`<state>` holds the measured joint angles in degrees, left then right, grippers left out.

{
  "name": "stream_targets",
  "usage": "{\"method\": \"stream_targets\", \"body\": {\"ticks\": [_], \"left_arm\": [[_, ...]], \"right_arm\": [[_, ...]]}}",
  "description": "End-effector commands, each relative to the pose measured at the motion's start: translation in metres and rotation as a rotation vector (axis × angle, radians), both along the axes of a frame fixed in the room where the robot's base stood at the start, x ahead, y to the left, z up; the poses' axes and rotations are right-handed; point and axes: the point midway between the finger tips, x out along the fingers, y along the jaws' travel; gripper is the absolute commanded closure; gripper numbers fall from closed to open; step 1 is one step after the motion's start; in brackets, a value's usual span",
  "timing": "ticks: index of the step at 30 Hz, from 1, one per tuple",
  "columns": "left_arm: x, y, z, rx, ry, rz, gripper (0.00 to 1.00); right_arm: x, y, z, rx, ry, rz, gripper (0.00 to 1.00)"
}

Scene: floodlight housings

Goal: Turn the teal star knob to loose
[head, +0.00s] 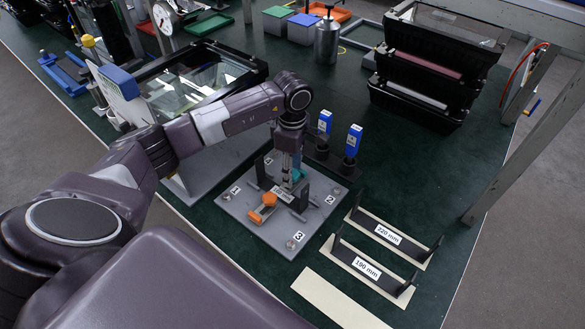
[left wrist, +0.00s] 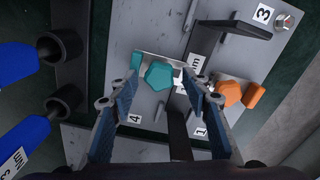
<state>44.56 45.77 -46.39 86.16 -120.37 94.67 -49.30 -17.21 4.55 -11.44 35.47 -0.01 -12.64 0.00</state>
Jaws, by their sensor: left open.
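The teal star knob (left wrist: 158,75) is in the left wrist view, on a grey plate (left wrist: 120,28) with numbered corners. A small teal block sits at its left. In the head view only a bit of teal (head: 297,175) shows beside my gripper. My left gripper (left wrist: 160,100) is open, with its two fingers spread on either side of the knob's line in the wrist view. I cannot tell whether they touch it. In the head view my left gripper (head: 288,178) points down over the plate. My right gripper is not in view.
An orange knob (head: 268,199) is on the same plate, near dark upright brackets. Two blue-handled tools (head: 353,140) stand in a dark holder behind. Stands labelled 220 mm (head: 388,234) and 190 mm (head: 366,268) lie to the right. Stacked black housings (head: 430,65) are at the back right.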

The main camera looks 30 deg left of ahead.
Motion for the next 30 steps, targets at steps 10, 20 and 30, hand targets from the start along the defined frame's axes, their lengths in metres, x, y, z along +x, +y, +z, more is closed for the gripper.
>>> {"method": "stream_targets", "body": {"ticks": [10,20,30], "left_arm": [[0.0001,-0.0002,0.0002,-0.001,0.0,0.0,0.77],[0.0004,0.0,0.0006,-0.001,-0.001,0.004,0.98],[0.0007,0.0002,0.0004,0.0,-0.002,0.126,0.98]], "right_arm": [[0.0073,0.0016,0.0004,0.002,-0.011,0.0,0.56],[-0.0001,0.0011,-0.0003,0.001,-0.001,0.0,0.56],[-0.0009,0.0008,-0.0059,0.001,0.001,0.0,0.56]]}}
